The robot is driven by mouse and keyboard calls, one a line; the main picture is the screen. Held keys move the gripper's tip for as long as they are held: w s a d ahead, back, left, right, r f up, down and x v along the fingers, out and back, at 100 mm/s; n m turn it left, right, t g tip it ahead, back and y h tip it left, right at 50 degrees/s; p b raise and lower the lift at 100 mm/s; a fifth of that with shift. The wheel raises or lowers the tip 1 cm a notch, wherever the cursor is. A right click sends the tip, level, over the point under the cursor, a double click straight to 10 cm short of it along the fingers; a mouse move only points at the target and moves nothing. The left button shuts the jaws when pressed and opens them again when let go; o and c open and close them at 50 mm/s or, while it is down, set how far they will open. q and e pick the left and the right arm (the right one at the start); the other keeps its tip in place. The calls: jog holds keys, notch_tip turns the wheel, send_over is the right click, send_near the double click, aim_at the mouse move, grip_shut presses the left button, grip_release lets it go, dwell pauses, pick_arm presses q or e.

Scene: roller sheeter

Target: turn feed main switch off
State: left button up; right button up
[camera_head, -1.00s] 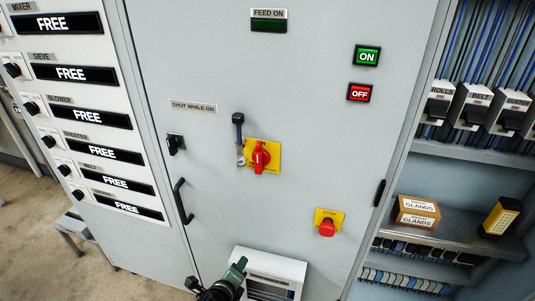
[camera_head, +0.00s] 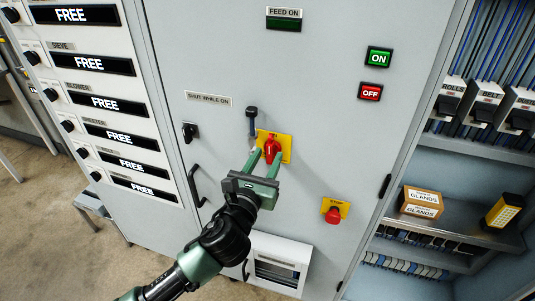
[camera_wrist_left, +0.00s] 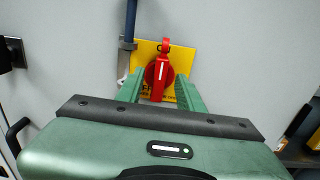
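The feed main switch is a red rotary handle (camera_head: 271,147) on a yellow plate (camera_head: 287,144) on the grey cabinet door. In the left wrist view the red handle (camera_wrist_left: 158,75) stands nearly upright between my fingertips. My left gripper (camera_head: 263,160) is open, its green fingers on either side of the handle's lower part. It also shows in the left wrist view (camera_wrist_left: 160,90). I cannot tell whether the fingers touch the handle. My right gripper is not in view.
A green ON button (camera_head: 379,57) and red OFF button (camera_head: 370,92) sit to the upper right. A red stop button (camera_head: 333,215) is below right. A door handle (camera_head: 196,186) and key switch (camera_head: 189,132) are to the left.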

pick_arm(q)
jog(key=shift+w+d, duration=0.15)
jog(key=shift+w, duration=0.3)
grip_shut()
jog(key=n+p, duration=0.1)
jog(key=n, duration=0.2)
jog(key=shift+n, duration=0.4)
jog(key=n, duration=0.4)
jog(key=shift+a+f+n+p, duration=0.1)
jog(key=shift+a+n+p, duration=0.1)
jog(key=shift+n+p, duration=0.15)
jog(key=n, duration=0.4)
jog(key=shift+w+f, duration=0.1)
jog(key=shift+a+f+n, duration=0.1)
jog(key=shift+f+n, duration=0.05)
jog(key=shift+n, duration=2.6)
